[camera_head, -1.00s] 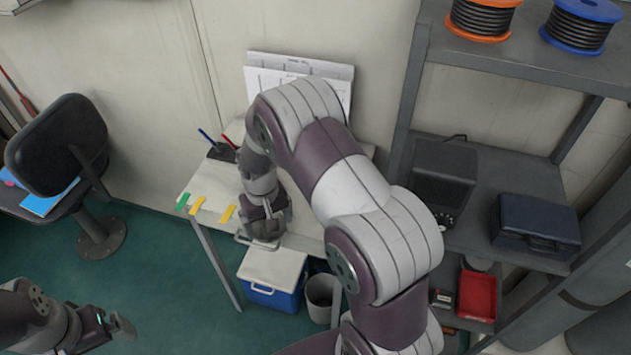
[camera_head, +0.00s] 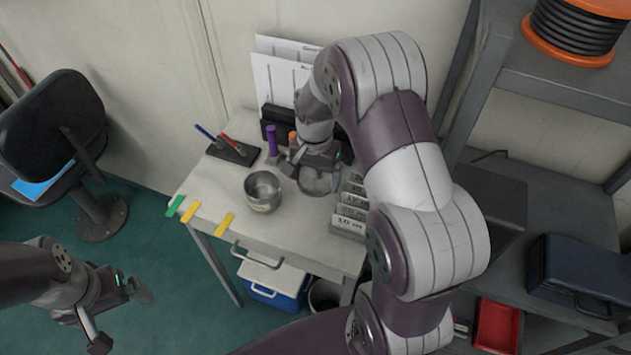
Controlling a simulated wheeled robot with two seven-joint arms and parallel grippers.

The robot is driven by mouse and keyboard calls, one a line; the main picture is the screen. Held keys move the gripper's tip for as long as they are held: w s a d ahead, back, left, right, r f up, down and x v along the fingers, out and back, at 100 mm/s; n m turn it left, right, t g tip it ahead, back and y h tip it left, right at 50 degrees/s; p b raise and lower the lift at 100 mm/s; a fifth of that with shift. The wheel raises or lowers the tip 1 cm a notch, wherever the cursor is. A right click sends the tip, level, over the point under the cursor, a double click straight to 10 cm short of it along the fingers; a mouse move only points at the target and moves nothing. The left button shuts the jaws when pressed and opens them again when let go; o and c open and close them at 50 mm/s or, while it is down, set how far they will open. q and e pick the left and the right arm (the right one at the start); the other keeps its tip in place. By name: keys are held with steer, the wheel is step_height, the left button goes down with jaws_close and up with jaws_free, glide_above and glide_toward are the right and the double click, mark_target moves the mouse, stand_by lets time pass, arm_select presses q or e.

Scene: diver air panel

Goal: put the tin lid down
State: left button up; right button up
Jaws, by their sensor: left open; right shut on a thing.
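My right gripper (camera_head: 310,165) is over the back part of the small table (camera_head: 235,225). It is shut on the tin lid (camera_head: 320,183), a round grey disc at its fingertips. The lid is close to the table top; I cannot tell whether it touches. An open metal tin (camera_head: 263,190) stands upright on the table, to the left of the lid and apart from it. My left gripper (camera_head: 118,312) is open and empty at the lower left, over the floor and away from the table.
A row of labelled card dividers (camera_head: 350,205) stands just right of the lid. A pen stand (camera_head: 233,152) and a purple marker (camera_head: 271,140) are at the back. Coloured tape strips (camera_head: 190,211) mark the front left edge. A shelf rack (camera_head: 545,150) stands right.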

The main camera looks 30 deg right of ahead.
mark_target(315, 180)
steer(key=shift+w+d+f, duration=0.2)
steer(key=f, duration=0.3)
steer(key=shift+s+a+f, duration=0.15)
steer(key=shift+a+f, duration=0.05)
steer(key=shift+a, duration=0.1)
steer(key=shift+w+d+f, duration=0.15)
steer(key=shift+w+f, duration=0.05)
steer(key=shift+f, duration=0.1)
steer(key=shift+s, duration=0.1)
